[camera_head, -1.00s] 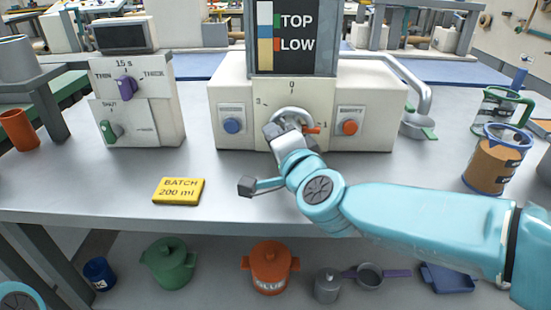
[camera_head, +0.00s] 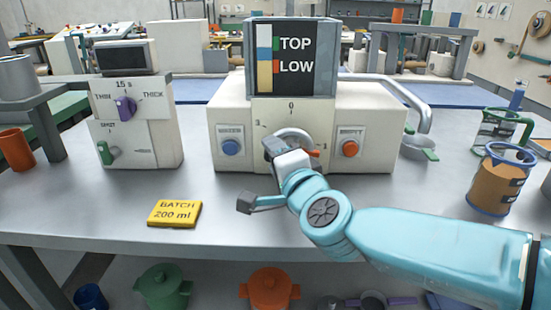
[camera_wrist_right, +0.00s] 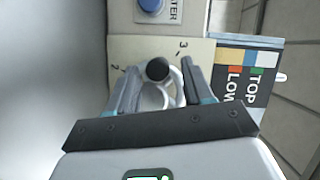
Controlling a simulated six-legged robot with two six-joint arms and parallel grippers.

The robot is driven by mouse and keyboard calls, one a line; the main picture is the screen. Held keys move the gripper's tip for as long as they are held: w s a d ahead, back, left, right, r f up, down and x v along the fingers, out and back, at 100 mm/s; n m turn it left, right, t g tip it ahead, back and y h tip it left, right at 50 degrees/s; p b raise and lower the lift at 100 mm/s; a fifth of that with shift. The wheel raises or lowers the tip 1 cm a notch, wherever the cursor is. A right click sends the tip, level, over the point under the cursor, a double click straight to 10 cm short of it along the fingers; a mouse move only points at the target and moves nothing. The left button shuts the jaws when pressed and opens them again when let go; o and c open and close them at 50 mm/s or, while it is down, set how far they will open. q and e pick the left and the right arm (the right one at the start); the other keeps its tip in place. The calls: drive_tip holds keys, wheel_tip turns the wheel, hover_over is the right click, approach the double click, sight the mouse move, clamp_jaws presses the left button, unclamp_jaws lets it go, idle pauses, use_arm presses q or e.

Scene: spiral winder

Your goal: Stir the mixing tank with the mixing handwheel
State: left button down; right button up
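In the right wrist view, the right gripper's (camera_wrist_right: 160,82) fingers are apart, on either side of a dark knob (camera_wrist_right: 157,69) and the ring (camera_wrist_right: 153,97). My left gripper is out of view.
A blue button (camera_head: 231,147) and an orange button (camera_head: 350,148) flank the wheel. A control box (camera_head: 135,130) with purple and green knobs stands left. A yellow batch card (camera_head: 175,213) lies in front. A brown-filled jug (camera_head: 497,182) stands right. The front middle bench is clear.

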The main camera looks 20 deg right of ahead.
drive_tip(key=s+d+r+p, duration=0.1)
drive_tip(key=s+p, duration=0.4)
drive_tip(key=s, duration=1.1)
drive_tip(key=shift+d+r, duration=0.15)
drive_tip(key=shift+d, duration=0.15)
drive_tip(key=shift+s+n, duration=0.1)
drive_tip(key=shift+n, duration=0.2)
